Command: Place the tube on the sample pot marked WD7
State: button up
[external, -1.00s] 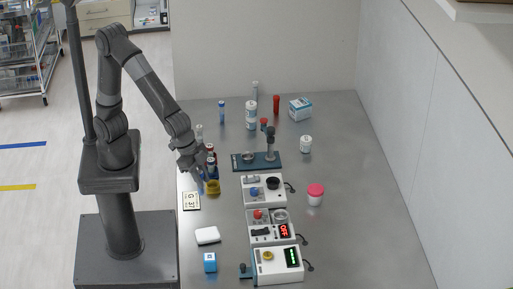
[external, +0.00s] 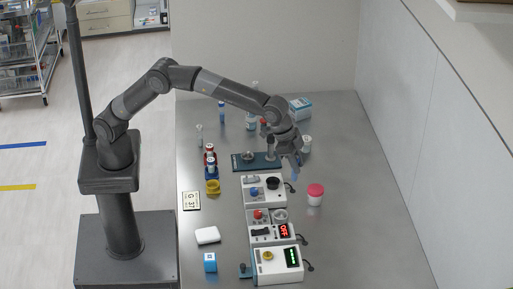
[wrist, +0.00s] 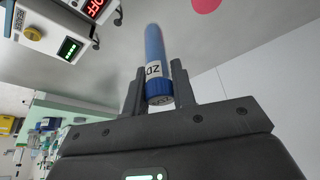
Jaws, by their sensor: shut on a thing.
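My gripper (external: 294,160) is shut on a blue tube (external: 295,174), held above the table to the right of the white devices. In the wrist view the tube (wrist: 155,50) sits between my two fingers (wrist: 158,85), with a blue cap and a white label, partly readable. A white pot with a pink lid (external: 315,194) stands on the table just right of and nearer than the gripper. Its lid (wrist: 206,4) shows at the top edge of the wrist view. I cannot read WD7 on any pot.
A row of white devices (external: 272,233) with knobs and displays runs left of the pot. A dark blue stand (external: 243,166) is behind them. A white bottle (external: 307,142) and a blue-white box (external: 300,107) stand farther back. The table right of the pot is clear.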

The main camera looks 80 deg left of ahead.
jog(key=shift+w+a+f, duration=1.2)
jog(key=shift+w+f, duration=0.4)
jog(key=shift+f, duration=0.2)
jog(key=shift+w+a+f, duration=1.15)
jog(key=shift+w+f, duration=0.5)
jog(key=shift+f, duration=0.2)
jog(key=shift+w+a+f, duration=1.2)
jog(key=shift+w+f, duration=0.4)
jog(key=shift+f, duration=0.2)
jog(key=shift+f, duration=0.15)
jog(key=o, duration=1)
